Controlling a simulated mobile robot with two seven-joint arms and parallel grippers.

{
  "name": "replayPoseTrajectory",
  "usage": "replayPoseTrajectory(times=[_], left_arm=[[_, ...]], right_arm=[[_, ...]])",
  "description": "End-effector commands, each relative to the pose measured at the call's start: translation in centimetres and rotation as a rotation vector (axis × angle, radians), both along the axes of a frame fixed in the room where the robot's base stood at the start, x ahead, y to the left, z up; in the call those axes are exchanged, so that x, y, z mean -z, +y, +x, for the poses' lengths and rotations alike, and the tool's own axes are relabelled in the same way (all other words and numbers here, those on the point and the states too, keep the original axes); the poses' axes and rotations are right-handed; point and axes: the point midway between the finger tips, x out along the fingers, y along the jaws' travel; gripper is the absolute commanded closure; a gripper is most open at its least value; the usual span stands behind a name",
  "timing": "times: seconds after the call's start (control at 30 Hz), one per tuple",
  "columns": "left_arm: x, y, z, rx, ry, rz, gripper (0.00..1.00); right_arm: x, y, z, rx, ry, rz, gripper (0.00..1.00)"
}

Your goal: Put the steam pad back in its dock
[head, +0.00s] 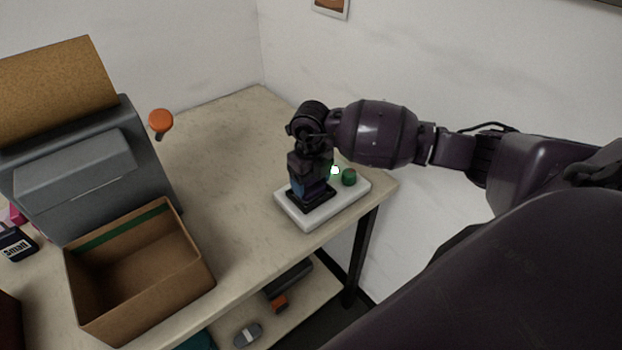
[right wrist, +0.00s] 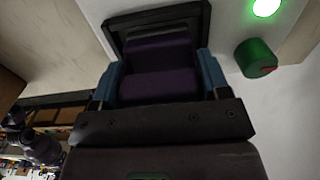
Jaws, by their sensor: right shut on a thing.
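The dock is a black frame (right wrist: 158,14) on a white base (head: 335,208) near the table's right corner. The base carries a green knob (head: 349,177) and a lit green lamp (head: 335,170), both also in the right wrist view. My right gripper (head: 312,188) points down over the dock, shut on the dark purple steam pad (right wrist: 158,70), with a blue finger on each side of it. The pad is at the black frame, its lower part hidden; I cannot tell whether it is fully seated. My left gripper is not in view.
An open cardboard box (head: 190,258) stands at the table's front left, with a grey machine (head: 75,172) behind it. An orange-topped object (head: 161,121) is beside the machine. The table's middle is clear. A lower shelf (head: 312,300) holds several things.

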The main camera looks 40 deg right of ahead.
Motion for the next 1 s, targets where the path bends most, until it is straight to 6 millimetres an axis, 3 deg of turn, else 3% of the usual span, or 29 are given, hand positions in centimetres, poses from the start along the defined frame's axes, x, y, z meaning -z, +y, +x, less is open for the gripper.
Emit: replayPoseTrajectory(times=[0.03, 0.17, 0.57, 0.67, 1.0], left_arm=[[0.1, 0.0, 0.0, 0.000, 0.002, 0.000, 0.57], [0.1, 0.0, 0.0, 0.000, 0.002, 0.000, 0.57], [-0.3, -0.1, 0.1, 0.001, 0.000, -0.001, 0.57], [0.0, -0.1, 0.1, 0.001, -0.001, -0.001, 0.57], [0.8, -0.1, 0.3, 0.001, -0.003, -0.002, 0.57]], right_arm=[[0.1, 0.0, 0.0, 0.000, 0.000, 0.000, 0.26], [0.0, 0.0, 0.0, 0.000, 0.000, 0.000, 0.06], [-0.5, 0.0, 0.0, 0.000, 0.000, 0.000, 0.05], [-1.6, 0.0, 0.1, 0.000, -0.002, 0.000, 0.05], [-8.1, -0.1, 0.1, -0.001, -0.004, -0.002, 0.05]])
